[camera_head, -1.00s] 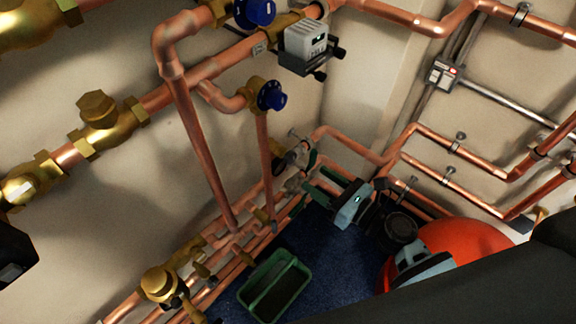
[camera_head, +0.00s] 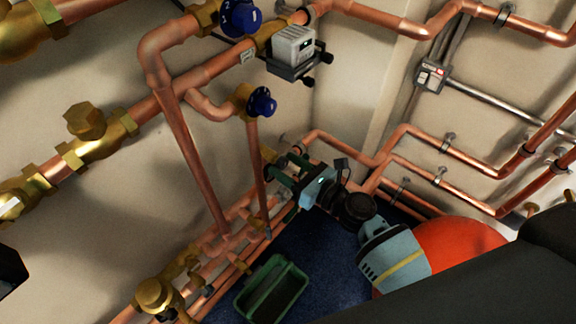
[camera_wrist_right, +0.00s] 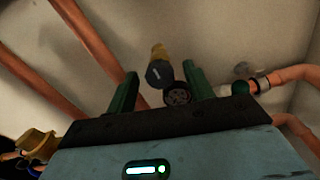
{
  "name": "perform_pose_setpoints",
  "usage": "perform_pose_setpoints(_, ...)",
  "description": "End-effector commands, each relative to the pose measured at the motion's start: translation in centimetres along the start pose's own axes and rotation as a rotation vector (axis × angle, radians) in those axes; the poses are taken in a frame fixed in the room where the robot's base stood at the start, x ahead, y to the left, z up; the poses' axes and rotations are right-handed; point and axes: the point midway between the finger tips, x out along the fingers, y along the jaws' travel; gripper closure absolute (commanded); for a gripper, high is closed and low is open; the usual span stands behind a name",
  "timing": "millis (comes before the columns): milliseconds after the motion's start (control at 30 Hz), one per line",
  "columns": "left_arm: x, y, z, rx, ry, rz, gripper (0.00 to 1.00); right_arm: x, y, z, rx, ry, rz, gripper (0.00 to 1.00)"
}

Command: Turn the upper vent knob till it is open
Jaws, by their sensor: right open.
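In the right wrist view, a dark knob (camera_wrist_right: 160,75) with a short white mark sits on a brass stem between the fingers of my right gripper (camera_wrist_right: 159,70). I cannot tell which of the two is the upper vent knob. In the head view my right gripper (camera_head: 282,170) is open, low by the wall pipes. Its fingers point left and up and hide most of the small fittings there. No contact with a knob can be made out. My left gripper is out of view.
Blue knobs (camera_head: 262,103) and a grey meter (camera_head: 292,46) sit on copper pipes higher on the wall. A green crate (camera_head: 239,301) stands on the blue floor. Pipes run close on both sides of my gripper.

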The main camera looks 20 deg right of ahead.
Motion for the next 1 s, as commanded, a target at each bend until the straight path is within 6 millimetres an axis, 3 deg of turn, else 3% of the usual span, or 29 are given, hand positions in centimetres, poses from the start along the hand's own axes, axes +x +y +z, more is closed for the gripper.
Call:
perform_pose_setpoints(233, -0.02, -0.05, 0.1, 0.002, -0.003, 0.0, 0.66, 0.09, 0.01, -0.02, 0.0, 0.0, 0.0, 0.48)
perform_pose_setpoints(600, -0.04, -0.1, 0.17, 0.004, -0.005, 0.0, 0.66, 0.06, 0.0, -0.02, 0.0, 0.0, 0.0, 0.93)
perform_pose_setpoints(1000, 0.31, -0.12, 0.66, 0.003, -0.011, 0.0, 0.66, 0.04, -0.01, -0.1, -0.089, 0.0, 0.0, 0.93)
